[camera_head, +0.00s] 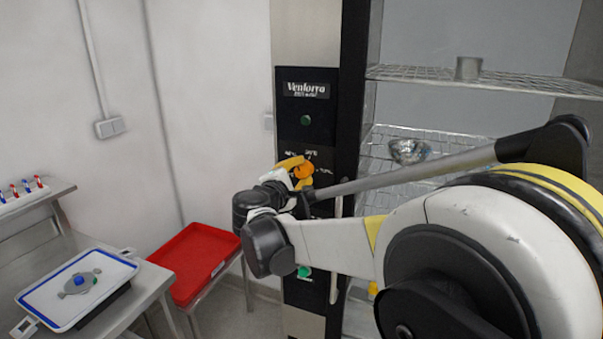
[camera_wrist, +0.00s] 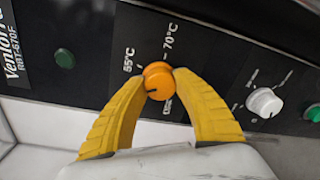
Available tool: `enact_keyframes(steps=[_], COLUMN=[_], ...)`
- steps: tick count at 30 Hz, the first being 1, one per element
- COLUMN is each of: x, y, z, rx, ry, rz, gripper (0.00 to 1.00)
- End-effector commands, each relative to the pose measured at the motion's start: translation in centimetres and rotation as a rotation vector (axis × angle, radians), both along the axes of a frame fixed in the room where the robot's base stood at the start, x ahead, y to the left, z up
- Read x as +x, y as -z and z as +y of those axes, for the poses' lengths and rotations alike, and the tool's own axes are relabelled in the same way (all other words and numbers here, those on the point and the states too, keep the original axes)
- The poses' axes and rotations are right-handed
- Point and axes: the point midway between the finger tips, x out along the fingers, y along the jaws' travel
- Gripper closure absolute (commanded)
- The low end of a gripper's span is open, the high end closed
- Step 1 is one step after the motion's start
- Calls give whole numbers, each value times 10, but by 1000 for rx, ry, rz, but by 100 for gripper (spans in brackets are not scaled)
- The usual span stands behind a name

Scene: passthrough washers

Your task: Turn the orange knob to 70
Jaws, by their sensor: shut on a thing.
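The orange knob (camera_wrist: 158,82) sits on the black control panel (camera_wrist: 220,45) of the washer. In the wrist view the printed marks 55°C and 70°C show to its left and above it. A dark pointer line is on the knob's left side, toward the lower left; I cannot tell exactly which mark it meets. My gripper (camera_wrist: 159,88) has yellow fingers shut on the knob from both sides. In the head view the knob (camera_head: 304,171) shows at the tips of my gripper (camera_head: 297,170).
A white knob (camera_wrist: 264,102) and green buttons (camera_wrist: 65,58) sit on the same panel. A vertical door handle (camera_head: 337,250) stands close to the right of my wrist. Wire shelves (camera_head: 480,80) are inside the cabinet. A red tray (camera_head: 195,258) is at the lower left.

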Motion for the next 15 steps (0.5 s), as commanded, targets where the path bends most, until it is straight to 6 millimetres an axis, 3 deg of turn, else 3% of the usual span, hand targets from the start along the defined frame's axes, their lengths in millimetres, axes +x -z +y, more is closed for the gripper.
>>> enact_keyframes(steps=[15], x=[0], y=[-1], z=[0], rx=[457], ry=[-2], rz=[-167], gripper=[96])
